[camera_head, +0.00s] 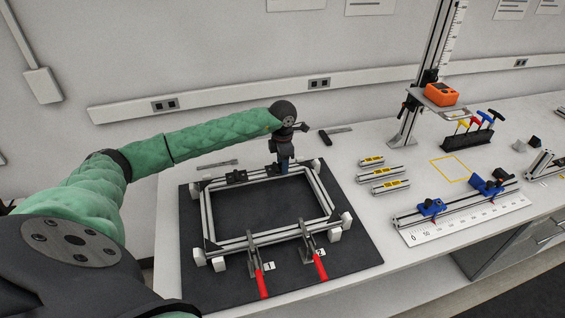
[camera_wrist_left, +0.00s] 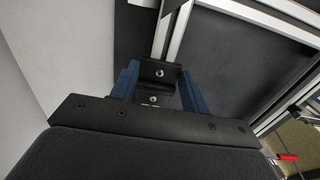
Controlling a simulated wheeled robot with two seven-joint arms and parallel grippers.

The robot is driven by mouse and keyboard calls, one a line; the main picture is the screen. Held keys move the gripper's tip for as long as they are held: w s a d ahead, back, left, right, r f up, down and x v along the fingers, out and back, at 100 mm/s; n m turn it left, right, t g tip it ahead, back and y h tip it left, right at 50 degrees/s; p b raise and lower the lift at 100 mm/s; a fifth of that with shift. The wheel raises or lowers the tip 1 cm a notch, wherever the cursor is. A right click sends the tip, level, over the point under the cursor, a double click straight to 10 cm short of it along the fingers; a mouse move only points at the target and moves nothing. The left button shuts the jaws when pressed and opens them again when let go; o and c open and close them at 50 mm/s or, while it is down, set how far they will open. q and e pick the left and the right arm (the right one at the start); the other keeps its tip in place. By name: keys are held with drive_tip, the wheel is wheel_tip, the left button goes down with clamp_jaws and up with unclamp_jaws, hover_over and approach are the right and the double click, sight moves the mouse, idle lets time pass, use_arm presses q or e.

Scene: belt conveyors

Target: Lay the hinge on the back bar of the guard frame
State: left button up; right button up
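The guard frame (camera_head: 207,216) is a rectangle of aluminium bars on a black mat. My left gripper (camera_head: 284,169) points down at the right part of its back bar (camera_head: 262,179). In the left wrist view, a black hinge (camera_wrist_left: 158,84) with two visible screws sits between the blue fingers of my left gripper (camera_wrist_left: 158,72), which appear closed against its sides. The hinge overlaps the end of a visible bar (camera_wrist_left: 175,28); whether it touches the bar cannot be told. Another black hinge-like piece (camera_head: 236,177) sits on the back bar to the left. My right gripper is not in view.
Two red-handled clamps (camera_head: 262,283) (camera_head: 320,265) stand at the front bar. Short bars with yellow labels (camera_head: 383,174) lie right of the mat (camera_head: 340,255). Farther right are a ruler fixture with blue clamps (camera_head: 431,207) and an upright post (camera_head: 424,75) with an orange device (camera_head: 441,94).

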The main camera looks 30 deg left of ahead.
use_arm(q)
drive_tip(key=o, duration=0.4)
drive_tip(key=shift+c, duration=0.2)
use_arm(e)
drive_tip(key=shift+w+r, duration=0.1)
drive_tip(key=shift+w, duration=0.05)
use_arm(q)
drive_tip(key=shift+r, duration=0.25)
drive_tip(key=shift+r+b, duration=0.3)
wheel_tip(320, 180, up, 3)
drive_tip(key=shift+f+b, duration=0.1)
drive_tip(key=shift+b, duration=0.65)
wheel_tip(320, 180, up, 8)
drive_tip(key=b, duration=0.3)
drive_tip(key=shift+r, duration=0.2)
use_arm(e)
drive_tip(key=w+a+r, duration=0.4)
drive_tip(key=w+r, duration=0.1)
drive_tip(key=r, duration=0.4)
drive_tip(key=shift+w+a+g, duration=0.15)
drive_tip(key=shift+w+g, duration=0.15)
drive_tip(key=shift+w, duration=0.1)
